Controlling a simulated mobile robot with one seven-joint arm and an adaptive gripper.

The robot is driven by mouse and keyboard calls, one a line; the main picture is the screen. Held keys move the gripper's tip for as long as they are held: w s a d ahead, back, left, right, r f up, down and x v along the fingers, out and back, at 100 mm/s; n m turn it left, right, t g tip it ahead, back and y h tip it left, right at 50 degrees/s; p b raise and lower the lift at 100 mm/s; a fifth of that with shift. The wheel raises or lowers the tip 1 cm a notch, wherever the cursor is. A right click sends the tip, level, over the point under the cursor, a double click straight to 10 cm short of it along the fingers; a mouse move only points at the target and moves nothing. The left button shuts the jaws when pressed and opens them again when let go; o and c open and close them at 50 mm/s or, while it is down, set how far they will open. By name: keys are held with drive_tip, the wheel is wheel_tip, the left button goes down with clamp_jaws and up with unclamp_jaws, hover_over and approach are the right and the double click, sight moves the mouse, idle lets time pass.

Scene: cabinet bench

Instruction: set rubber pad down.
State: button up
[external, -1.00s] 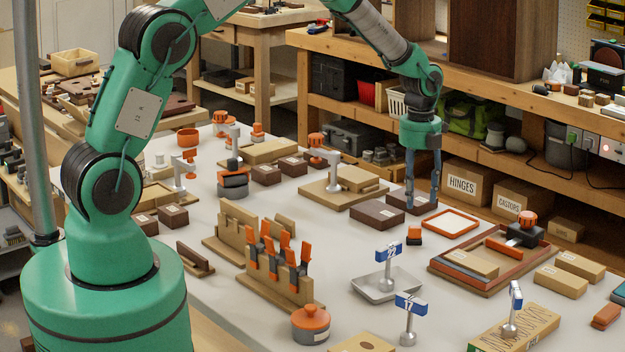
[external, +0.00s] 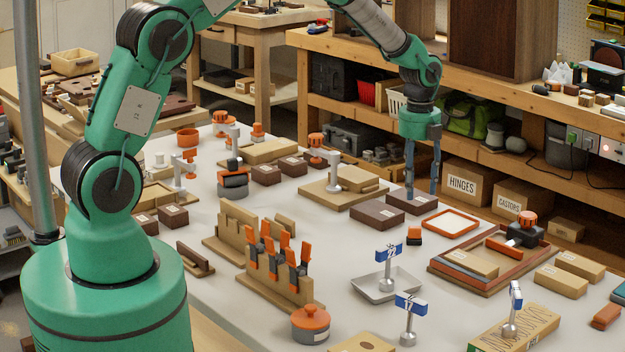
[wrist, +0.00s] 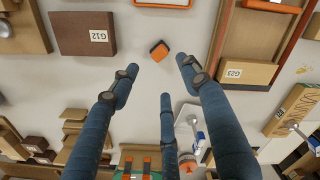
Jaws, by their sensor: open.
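A small block with an orange top and dark sides (external: 415,236), which may be the rubber pad, lies on the pale bench top. In the wrist view the same block (wrist: 159,51) lies beyond my fingertips, apart from them. My gripper (external: 422,195) is open, with its blue fingers spread and pointing down. The wrist view shows my gripper (wrist: 160,76) with nothing between its fingers. In the external view the fingers overlap a dark brown box (external: 413,205). I cannot tell the rubber pad's identity for certain.
An orange-framed white panel (external: 452,222) lies right of the block. A wooden tray (external: 437,268) with boxes and an orange-knobbed tool is at the right. A metal dish (external: 365,290) with a blue-tagged post stands in front. Bare bench surrounds the block.

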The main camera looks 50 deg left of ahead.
drive_tip(key=s+a+r+n+t, duration=0.1)
drive_tip(key=s+a+r+n, duration=0.1)
drive_tip(key=s+r+n, duration=0.75)
drive_tip(key=s+a+r+n+t, duration=0.2)
drive_tip(key=s+a+r+n, duration=0.15)
drive_tip(key=s+r, duration=1.15)
drive_tip(key=s+r+n, duration=0.3)
drive_tip(key=s+n, duration=0.1)
drive_tip(key=s, duration=0.3)
drive_tip(key=s+a+r+n+t, duration=0.1)
drive_tip(key=s+r+n, duration=0.1)
drive_tip(key=s+n, duration=0.3)
drive_tip(key=s+a+r+n+t, duration=0.1)
drive_tip(key=s+r+n, duration=0.2)
drive_tip(key=s, duration=0.8)
drive_tip(key=shift+r+n, duration=0.35)
drive_tip(key=shift+n, duration=0.55)
